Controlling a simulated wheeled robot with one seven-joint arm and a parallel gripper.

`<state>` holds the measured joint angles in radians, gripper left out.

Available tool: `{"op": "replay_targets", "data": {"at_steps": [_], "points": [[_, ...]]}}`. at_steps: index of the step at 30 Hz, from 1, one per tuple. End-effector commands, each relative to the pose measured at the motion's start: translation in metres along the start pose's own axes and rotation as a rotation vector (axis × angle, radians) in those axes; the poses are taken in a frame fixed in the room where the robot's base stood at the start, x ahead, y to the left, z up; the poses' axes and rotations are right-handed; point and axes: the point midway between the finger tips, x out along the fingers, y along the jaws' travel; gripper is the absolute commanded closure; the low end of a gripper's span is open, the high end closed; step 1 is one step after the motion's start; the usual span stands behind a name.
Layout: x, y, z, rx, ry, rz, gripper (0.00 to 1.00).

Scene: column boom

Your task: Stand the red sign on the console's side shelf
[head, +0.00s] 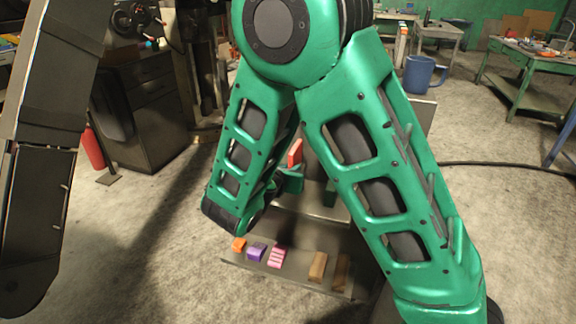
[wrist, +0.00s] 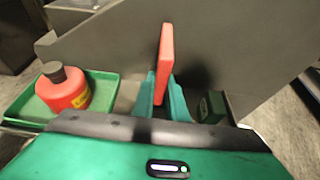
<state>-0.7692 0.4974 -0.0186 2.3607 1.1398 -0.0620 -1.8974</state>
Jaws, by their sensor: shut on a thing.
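The red sign (wrist: 165,55) is a thin slab standing upright between the green fingers of my gripper (wrist: 161,98) in the wrist view. My gripper is shut on its lower part. In the head view the sign (head: 295,152) shows as a small red-orange piece above my gripper (head: 290,180), partly hidden by my arm. The grey console (head: 310,232) lies below and behind my arm, which hides much of it. A grey panel (wrist: 225,45) rises behind the sign in the wrist view. I cannot tell which surface is the side shelf, or whether the sign touches anything below.
In the wrist view, a red bottle (wrist: 63,87) with a dark cap stands in a green tray (wrist: 103,88) left of my gripper. A dark green box (wrist: 212,106) stands close on the right. Several small blocks (head: 277,256) line the console's front ledge.

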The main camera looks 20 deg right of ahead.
Motion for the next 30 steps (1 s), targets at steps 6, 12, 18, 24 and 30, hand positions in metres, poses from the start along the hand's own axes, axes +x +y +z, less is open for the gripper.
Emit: {"op": "replay_targets", "data": {"at_steps": [6, 12, 18, 24, 30], "points": [[0.007, 0.002, -0.021, -0.004, 0.0, 0.002, 1.0], [0.014, 0.002, -0.039, -0.005, 0.0, 0.003, 1.0], [0.019, 0.002, -0.052, -0.002, 0.0, 0.003, 1.0], [0.021, 0.002, -0.056, 0.0, 0.0, 0.004, 1.0], [0.021, 0.002, -0.057, 0.0, 0.0, 0.004, 1.0]]}}
